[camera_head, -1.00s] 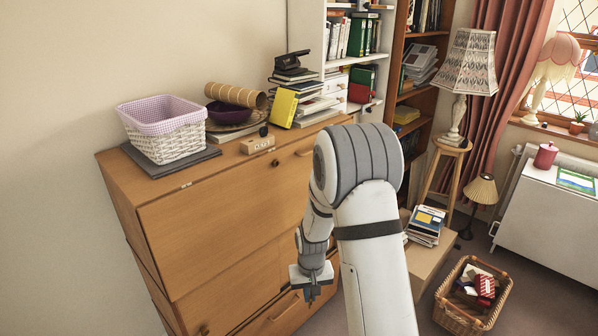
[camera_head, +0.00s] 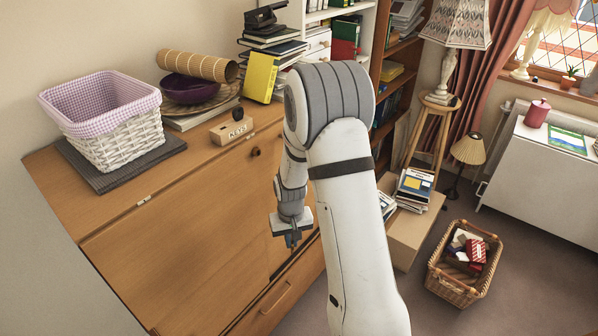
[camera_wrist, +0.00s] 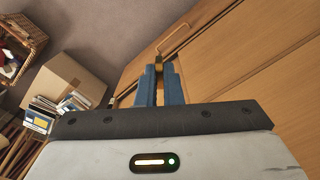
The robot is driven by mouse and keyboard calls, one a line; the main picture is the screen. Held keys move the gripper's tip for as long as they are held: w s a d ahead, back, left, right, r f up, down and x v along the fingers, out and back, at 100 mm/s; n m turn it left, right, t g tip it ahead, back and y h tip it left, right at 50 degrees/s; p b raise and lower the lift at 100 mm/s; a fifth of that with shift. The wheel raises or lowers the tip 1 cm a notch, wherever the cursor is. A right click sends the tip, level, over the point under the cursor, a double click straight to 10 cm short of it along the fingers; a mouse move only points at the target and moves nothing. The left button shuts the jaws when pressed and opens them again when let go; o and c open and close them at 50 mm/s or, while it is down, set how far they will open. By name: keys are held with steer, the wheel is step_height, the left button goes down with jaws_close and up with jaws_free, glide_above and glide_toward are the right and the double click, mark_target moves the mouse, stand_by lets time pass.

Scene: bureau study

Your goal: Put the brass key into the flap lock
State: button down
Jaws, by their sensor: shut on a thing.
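My gripper (camera_head: 291,241) hangs low in front of the wooden bureau (camera_head: 165,245), below my arm. In the wrist view its two blue fingers (camera_wrist: 159,84) point away and are shut on a small brass-coloured piece at the tips, which fits the brass key (camera_wrist: 158,66); its shape is mostly hidden. The key cannot be made out in the head view. The bureau's closed flap carries a small dark round fitting (camera_head: 255,152) near its top edge, which may be the flap lock. My gripper is apart from it, lower and to the right.
A wooden KEYS block (camera_head: 232,131), wicker basket (camera_head: 118,140), purple bowl (camera_head: 190,88) and yellow book (camera_head: 260,78) stand on the bureau top. A cardboard box (camera_head: 408,235) and floor basket (camera_head: 465,265) are to the right. A drawer handle (camera_head: 276,297) sits below.

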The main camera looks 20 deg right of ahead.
steer(key=shift+a, duration=0.1)
steer(key=shift+s+m, duration=0.2)
steer(key=shift+m, duration=0.2)
steer(key=s+a+r+m+g+y+b, duration=0.1)
steer(key=s+a+r+m+y, duration=0.15)
steer(key=m+y, duration=0.4)
steer(key=s+a+r+m+g+y+b, duration=0.1)
steer(key=s+a+r+m+y+b, duration=0.2)
steer(key=m, duration=0.6)
steer(key=w+d+r+m+t, duration=0.4)
steer(key=r+m+t, duration=0.2)
steer(key=r+t, duration=0.2)
steer(key=w+d+r+m+t, duration=0.45)
steer(key=r+m+t, duration=0.25)
steer(key=r+t, duration=0.2)
steer(key=shift+n+y, duration=0.25)
steer(key=shift+y, duration=0.2)
steer(key=shift+f+x, duration=0.15)
steer(key=shift+x, duration=1.2)
steer(key=shift+f+x, duration=0.15)
steer(key=shift+x, duration=1.25)
steer(key=shift+r, duration=0.1)
steer(key=shift+b+x, duration=0.55)
steer(key=shift+x, duration=1.05)
